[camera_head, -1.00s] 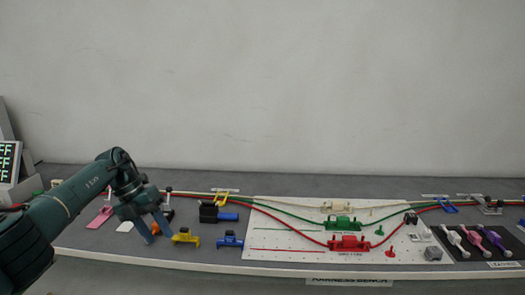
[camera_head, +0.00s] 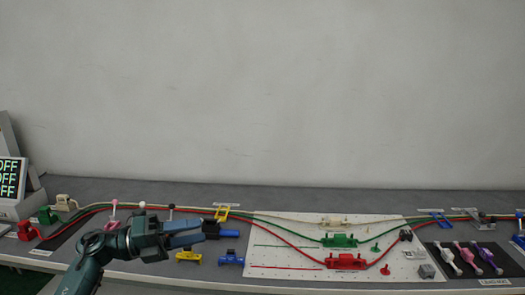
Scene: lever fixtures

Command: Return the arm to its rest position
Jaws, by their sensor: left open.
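My left arm (camera_head: 88,262) rises from the bottom left of the head view. My left gripper (camera_head: 201,231) points right, its two fingers apart with nothing seen between them. It is in front of the row of small levers and near the blue-and-black fixture (camera_head: 222,230); I cannot tell whether it touches anything. A pink lever (camera_head: 113,213) stands behind my wrist, with a white-knobbed lever (camera_head: 142,208) and a dark-knobbed lever (camera_head: 171,210) to its right. Their lower parts are partly hidden by my arm. My right gripper is not in view.
A grey bench (camera_head: 300,196) runs across the view. A white board (camera_head: 290,258) carries green (camera_head: 340,241) and red (camera_head: 346,262) fixtures with cables. Yellow (camera_head: 188,257) and blue (camera_head: 231,258) clamps sit near the front edge. A screen (camera_head: 8,178) reading OFF stands left.

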